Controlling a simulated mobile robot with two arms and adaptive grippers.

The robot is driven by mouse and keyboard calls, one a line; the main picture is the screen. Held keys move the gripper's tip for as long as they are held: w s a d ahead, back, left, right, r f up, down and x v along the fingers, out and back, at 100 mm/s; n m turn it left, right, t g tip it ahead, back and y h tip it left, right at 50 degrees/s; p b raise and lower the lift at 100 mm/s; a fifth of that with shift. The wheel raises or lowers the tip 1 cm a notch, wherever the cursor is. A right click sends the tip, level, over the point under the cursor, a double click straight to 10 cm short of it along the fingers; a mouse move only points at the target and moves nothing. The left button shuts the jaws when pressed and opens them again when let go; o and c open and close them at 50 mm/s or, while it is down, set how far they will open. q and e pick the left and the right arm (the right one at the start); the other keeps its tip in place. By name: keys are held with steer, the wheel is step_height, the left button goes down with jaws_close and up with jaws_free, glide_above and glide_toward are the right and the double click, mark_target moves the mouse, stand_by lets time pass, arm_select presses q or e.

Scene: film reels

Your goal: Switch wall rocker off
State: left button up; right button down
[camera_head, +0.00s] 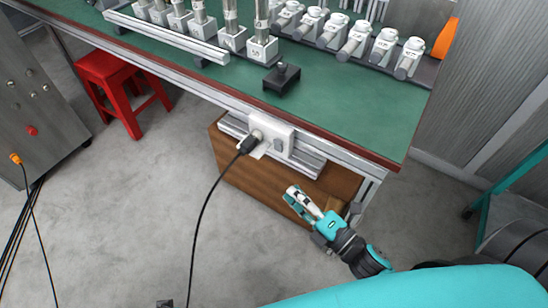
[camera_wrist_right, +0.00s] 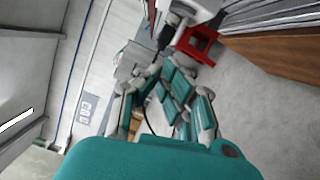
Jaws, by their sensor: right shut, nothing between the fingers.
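A white plate (camera_head: 284,129) with a grey rocker (camera_head: 278,145) is on the front edge of the green-topped bench. A black plug (camera_head: 247,143) with a hanging cable sits in the socket at the plate's left. Whether the rocker is on or off is too small to tell. My right gripper (camera_head: 296,194) is shut and empty, below the rocker and apart from it, in front of the wooden box. In the right wrist view its teal fingers (camera_wrist_right: 174,92) show, with the black plug (camera_wrist_right: 167,32) beyond them. My left gripper is not in view.
The bench (camera_head: 335,105) carries a black block (camera_head: 282,78) and rows of labelled metal parts. A wooden box (camera_head: 240,176) stands beneath it. A red stool (camera_head: 103,68) is at the left, by a grey cabinet (camera_head: 35,105). The plug's cable hangs left of my right gripper.

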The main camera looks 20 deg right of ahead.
mark_target(278, 147)
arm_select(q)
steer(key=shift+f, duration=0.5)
arm_select(e)
steer(key=w+a+r, duration=0.1)
steer(key=w, duration=1)
steer(key=shift+w, duration=0.3)
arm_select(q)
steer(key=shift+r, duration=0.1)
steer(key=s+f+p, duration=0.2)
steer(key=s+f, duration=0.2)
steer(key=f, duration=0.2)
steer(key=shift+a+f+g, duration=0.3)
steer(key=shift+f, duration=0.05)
arm_select(e)
steer(key=shift+w+d+r+m, duration=0.25)
steer(key=shift+d+r+m, duration=0.1)
steer(key=shift+m, duration=0.35)
arm_select(q)
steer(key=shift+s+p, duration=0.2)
steer(key=shift+p, duration=0.1)
